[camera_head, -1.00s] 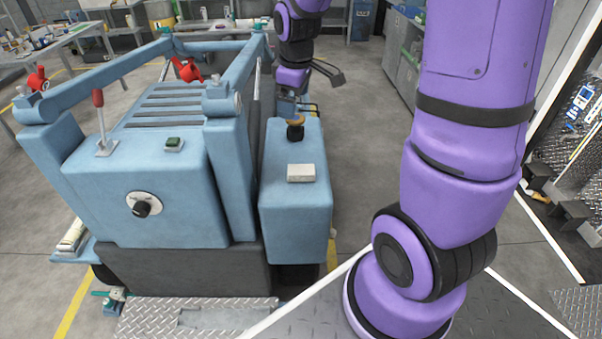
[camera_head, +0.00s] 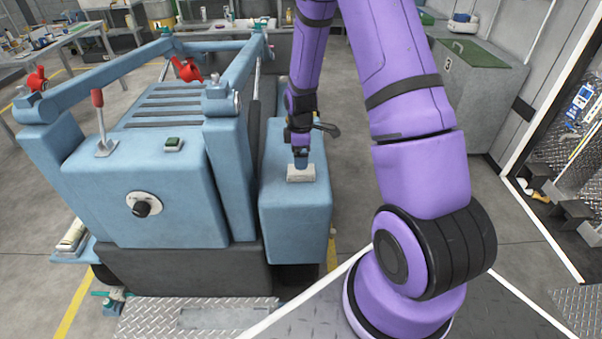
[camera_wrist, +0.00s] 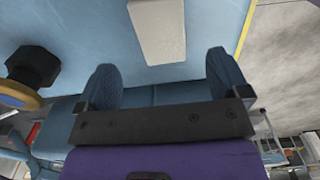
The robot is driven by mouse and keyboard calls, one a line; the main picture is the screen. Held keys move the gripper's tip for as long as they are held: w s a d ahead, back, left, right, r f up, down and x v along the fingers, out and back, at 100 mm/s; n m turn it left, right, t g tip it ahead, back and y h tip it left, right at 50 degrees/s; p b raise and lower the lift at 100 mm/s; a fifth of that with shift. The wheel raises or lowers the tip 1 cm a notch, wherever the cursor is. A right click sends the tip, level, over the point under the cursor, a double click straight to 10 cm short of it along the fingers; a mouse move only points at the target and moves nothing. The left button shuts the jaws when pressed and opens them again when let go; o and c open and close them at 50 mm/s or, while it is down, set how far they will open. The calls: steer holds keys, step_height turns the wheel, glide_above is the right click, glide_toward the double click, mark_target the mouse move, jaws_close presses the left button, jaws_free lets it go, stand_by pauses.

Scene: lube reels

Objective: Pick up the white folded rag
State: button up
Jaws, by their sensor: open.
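The white folded rag (camera_head: 301,174) lies flat on top of the blue side box (camera_head: 297,222) of the cart. In the wrist view the rag (camera_wrist: 158,30) is a pale block just beyond the fingertips, roughly centred between them. My gripper (camera_head: 301,163) is above the rag in the head view and hides part of its far side. In the wrist view my gripper (camera_wrist: 165,75) has its two blue fingers spread wide with nothing between them. Whether the fingertips touch the rag cannot be told.
A black knob with an orange-brown collar (camera_wrist: 30,80) stands on the same box, left of my gripper in the wrist view. The blue cart frame (camera_head: 228,150) rises close on the left. The floor right of the box (camera_head: 350,200) is clear.

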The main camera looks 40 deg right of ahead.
mark_target(301, 172)
steer(key=shift+s+f, duration=0.1)
steer(key=shift+f, duration=3.35)
steer(key=shift+c, duration=0.4)
steer(key=c, duration=0.9)
